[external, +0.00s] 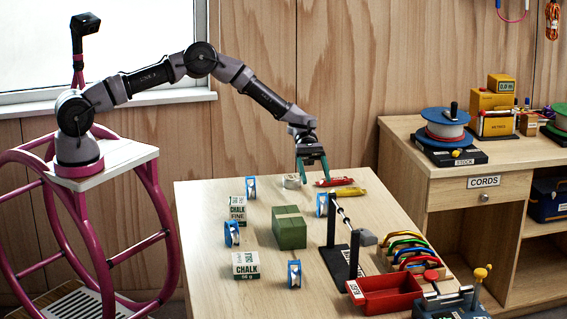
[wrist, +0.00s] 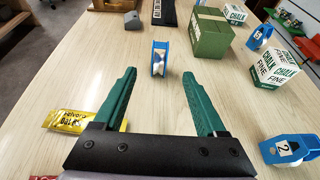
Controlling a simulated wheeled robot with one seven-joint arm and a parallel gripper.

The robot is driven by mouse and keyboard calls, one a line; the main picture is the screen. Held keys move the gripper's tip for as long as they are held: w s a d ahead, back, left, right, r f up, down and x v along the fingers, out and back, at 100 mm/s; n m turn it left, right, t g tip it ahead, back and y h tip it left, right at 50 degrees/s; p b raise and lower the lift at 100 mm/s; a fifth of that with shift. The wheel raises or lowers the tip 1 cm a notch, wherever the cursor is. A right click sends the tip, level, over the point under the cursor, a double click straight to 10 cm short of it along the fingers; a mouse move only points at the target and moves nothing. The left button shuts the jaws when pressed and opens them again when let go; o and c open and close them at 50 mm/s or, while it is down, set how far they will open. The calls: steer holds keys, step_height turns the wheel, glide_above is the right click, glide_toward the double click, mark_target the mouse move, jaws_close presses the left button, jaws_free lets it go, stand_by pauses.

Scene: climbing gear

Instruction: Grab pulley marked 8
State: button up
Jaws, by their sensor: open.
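Several blue-and-white pulleys stand on the table; I cannot read an 8 on any of them. One pulley (external: 321,204) stands right of the green box; it appears ahead of my fingers in the wrist view (wrist: 159,60), its number not visible. A pulley (external: 251,188) at the back left reads 2 in the wrist view (wrist: 290,150). Another pulley (external: 232,233) stands at the left; its mark in the wrist view (wrist: 258,38) is too small to read. A further pulley (external: 294,274) stands near the front. My gripper (external: 312,168) is open and empty above the table's back part.
A green box (external: 290,232) stands mid-table, with chalk boxes (external: 238,209) (external: 246,265) to its left. Red (external: 333,182) and yellow (external: 350,191) packets lie near my gripper. A black stand with a bar (external: 340,263), a red tray (external: 385,296) and coloured carabiners (external: 410,251) occupy the right.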

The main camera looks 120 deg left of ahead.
mark_target(322, 202)
steer(key=x, duration=1)
steer(key=shift+w+d+f, duration=0.2)
steer(key=shift+f, duration=0.05)
jaws_close()
